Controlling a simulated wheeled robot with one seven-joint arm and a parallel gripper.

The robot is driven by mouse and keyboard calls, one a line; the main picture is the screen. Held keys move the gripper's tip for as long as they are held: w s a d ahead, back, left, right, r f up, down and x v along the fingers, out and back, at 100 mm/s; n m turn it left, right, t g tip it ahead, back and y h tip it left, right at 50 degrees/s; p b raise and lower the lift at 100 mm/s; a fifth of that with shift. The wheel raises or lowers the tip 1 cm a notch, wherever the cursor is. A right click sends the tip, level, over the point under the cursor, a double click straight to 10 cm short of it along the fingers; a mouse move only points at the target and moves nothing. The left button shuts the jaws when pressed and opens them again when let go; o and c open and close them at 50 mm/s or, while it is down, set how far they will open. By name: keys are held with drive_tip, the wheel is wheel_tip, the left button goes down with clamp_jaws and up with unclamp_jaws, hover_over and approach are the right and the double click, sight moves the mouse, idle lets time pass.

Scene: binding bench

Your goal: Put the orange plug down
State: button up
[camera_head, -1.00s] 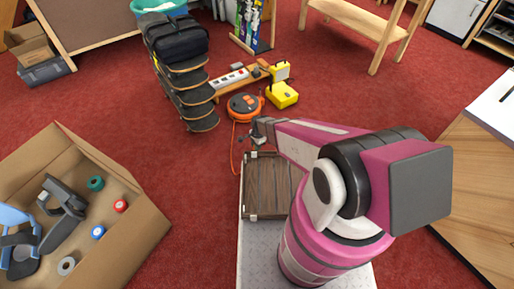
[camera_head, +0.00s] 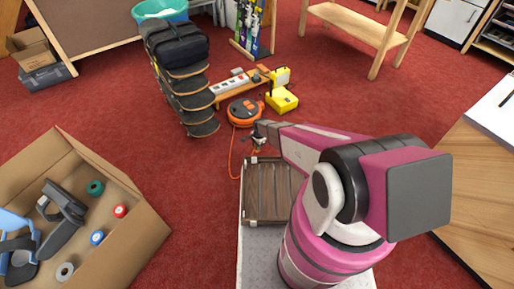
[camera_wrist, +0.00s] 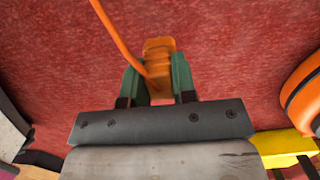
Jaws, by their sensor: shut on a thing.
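The orange plug (camera_wrist: 158,65) is between the two green fingers of my gripper (camera_wrist: 158,78) in the wrist view. My gripper is shut on it, and red carpet shows beyond it. An orange cord (camera_wrist: 118,40) runs up from the plug to the top edge of that view. In the head view my gripper (camera_head: 260,143) is small, near the far end of the wooden crate. The plug cannot be made out clearly there. The orange cable reel (camera_head: 244,111) lies on the carpet just beyond my gripper, and its edge shows at the right of the wrist view (camera_wrist: 300,95).
A power strip (camera_head: 230,82) lies on a low wooden board behind the reel. A yellow box (camera_head: 282,101) stands to its right. A stack of skateboards (camera_head: 190,97) is at the left. A cardboard box (camera_head: 140,230) with tools is at the lower left. Open carpet (camera_head: 350,105) lies at the right.

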drive_tip(key=shift+f, duration=0.65)
drive_tip(key=shift+f, duration=0.1)
drive_tip(key=shift+f, duration=0.3)
drive_tip(key=shift+f, duration=0.2)
drive_tip(key=o, duration=0.9)
drive_tip(key=shift+r, duration=0.1)
